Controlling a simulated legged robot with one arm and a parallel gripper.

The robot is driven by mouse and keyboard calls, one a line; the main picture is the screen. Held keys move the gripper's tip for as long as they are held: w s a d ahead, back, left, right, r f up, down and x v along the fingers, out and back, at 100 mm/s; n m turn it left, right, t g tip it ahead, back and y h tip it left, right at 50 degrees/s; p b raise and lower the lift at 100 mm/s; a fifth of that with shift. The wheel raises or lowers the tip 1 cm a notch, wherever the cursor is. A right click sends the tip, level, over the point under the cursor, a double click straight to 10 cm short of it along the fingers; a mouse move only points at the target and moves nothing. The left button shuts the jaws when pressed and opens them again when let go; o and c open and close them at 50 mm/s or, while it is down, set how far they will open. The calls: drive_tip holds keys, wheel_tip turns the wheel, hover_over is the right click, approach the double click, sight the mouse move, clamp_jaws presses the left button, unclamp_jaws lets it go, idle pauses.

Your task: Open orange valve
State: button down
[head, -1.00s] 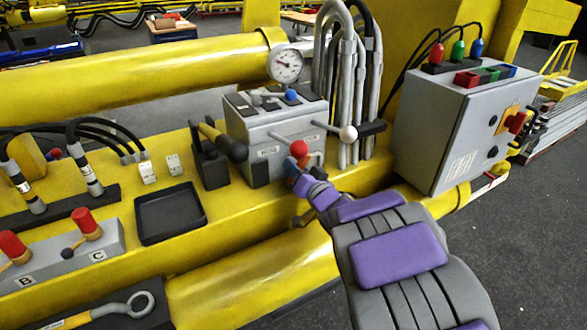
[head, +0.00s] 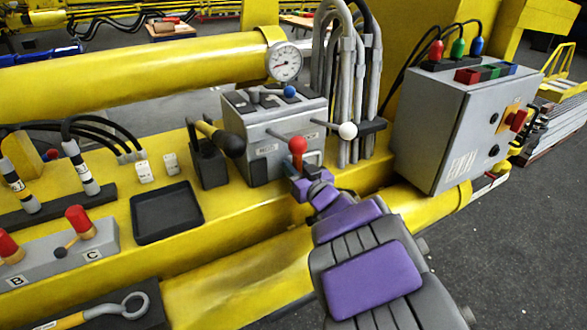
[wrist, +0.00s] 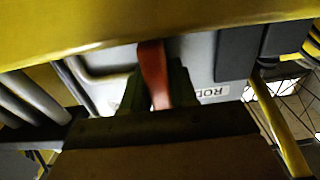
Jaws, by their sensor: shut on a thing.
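The orange valve handle (head: 298,162) is on the front of the grey valve box, just under a red ball knob (head: 297,145). In the wrist view the orange handle (wrist: 152,68) stands nearly upright between two dark green fingers. My gripper (head: 302,183) is at the front of the box, and in the wrist view my gripper (wrist: 157,92) is shut on the handle. The handle's lower end is hidden by the fingers and the gripper body. The valve's pivot is not clear in either view.
A white ball lever (head: 347,130) sticks out right of the valve, near grey hoses (head: 345,90). A pressure gauge (head: 284,62) is above. A grey control cabinet (head: 450,125) stands right. A yellow beam (head: 240,275) runs below; an empty black tray (head: 167,213) lies left.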

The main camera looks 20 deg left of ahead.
drive_tip(key=shift+f, duration=0.1)
drive_tip(key=c, duration=1)
unclamp_jaws()
drive_tip(key=shift+w+d, duration=0.1)
drive_tip(key=b+v, duration=0.7)
drive_tip(key=v, duration=1)
drive_tip(key=shift+b, duration=0.3)
drive_tip(key=shift+d, duration=0.15)
